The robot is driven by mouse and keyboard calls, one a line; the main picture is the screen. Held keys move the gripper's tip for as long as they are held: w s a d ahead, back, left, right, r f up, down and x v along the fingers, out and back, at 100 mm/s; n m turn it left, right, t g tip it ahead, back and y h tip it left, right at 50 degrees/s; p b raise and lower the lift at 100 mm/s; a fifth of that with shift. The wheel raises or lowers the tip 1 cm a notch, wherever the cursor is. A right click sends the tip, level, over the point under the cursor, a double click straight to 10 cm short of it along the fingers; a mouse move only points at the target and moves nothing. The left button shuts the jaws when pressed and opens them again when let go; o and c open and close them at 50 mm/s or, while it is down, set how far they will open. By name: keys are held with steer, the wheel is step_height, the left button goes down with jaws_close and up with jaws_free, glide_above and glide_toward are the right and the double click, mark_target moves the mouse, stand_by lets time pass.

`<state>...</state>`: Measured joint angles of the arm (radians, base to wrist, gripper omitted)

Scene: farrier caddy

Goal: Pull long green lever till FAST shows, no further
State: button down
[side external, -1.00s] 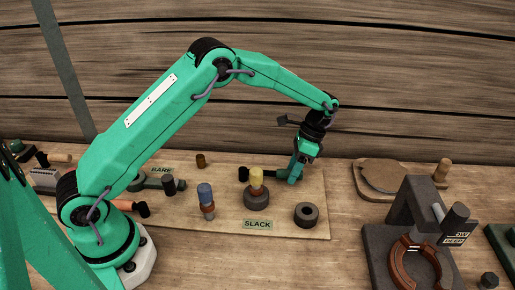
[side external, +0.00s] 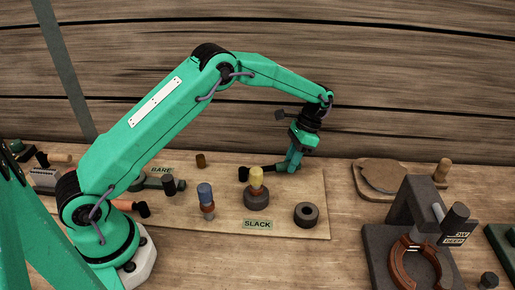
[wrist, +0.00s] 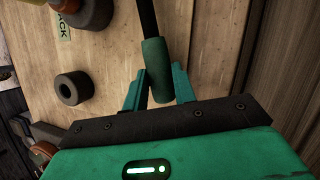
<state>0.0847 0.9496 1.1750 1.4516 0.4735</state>
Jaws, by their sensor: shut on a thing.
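The long lever has a dark rod and a green grip (wrist: 156,68); in the side view its rod (side external: 262,168) runs right from a black end piece (side external: 243,174). My gripper (side external: 288,168) is shut on the green grip, low over the wooden board. In the wrist view the grip lies between the two teal fingers of my gripper (wrist: 158,88). A plate reading SLACK (side external: 257,224) is at the board's front edge. I see no readable FAST mark in either view.
On the board (side external: 225,228), a yellow-topped post (side external: 256,180) stands close by the lever, with a dark ring (side external: 306,214) to its right and a blue-topped peg (side external: 205,196) to its left. A dark stand with a brown clamp (side external: 414,262) is further right.

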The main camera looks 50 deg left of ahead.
steer(key=c, duration=1.1)
jaws_free()
steer(key=shift+r, duration=0.1)
steer(key=shift+v, duration=3.8)
